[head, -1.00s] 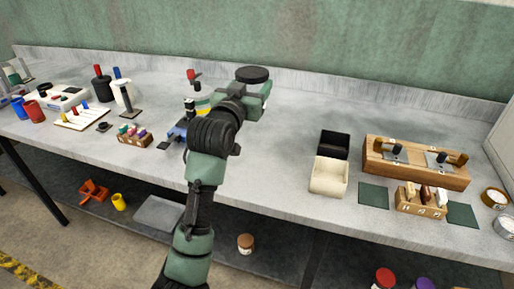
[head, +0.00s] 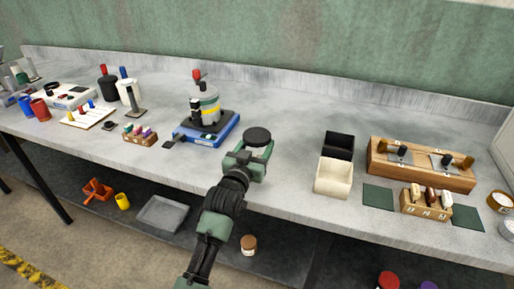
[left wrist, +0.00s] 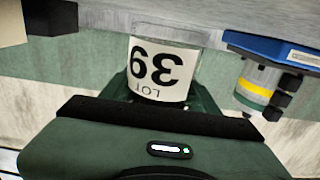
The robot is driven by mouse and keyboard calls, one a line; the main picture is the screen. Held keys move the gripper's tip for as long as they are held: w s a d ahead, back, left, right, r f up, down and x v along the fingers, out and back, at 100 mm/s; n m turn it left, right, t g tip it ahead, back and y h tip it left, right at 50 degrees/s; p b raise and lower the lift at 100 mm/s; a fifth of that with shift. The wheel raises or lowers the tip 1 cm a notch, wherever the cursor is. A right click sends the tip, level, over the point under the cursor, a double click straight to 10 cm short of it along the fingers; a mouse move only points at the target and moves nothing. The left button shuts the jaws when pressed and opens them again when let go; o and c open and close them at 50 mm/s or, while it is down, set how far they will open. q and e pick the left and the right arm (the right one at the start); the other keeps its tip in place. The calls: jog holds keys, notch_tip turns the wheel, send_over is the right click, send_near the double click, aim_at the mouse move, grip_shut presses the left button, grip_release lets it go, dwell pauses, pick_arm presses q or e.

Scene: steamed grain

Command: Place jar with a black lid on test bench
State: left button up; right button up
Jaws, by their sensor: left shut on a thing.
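The jar with a black lid (head: 258,136) is upright in my left gripper (head: 249,156), above or on the front middle of the grey test bench (head: 300,130). In the left wrist view the jar's white label (left wrist: 164,68) shows upside down between the green fingers, with a large 39 and LOT on it. My left gripper is shut around the jar's body, below the lid. The jar's base is hidden in the head view, and I cannot tell whether it touches the bench. My right gripper is not in view.
A blue-based device (head: 210,128) with a grey vessel stands left of the jar. A black open box (head: 338,146) and a cream open box (head: 333,178) stand to the right. A wooden block (head: 420,170) is further right. Bench around the jar is bare.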

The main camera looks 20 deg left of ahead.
pick_arm(q)
jog(key=shift+f, duration=0.35)
jog(key=shift+f, duration=0.1)
jog(key=o, duration=1.6)
jog(key=s, duration=1.2)
jog(key=shift+a, duration=0.2)
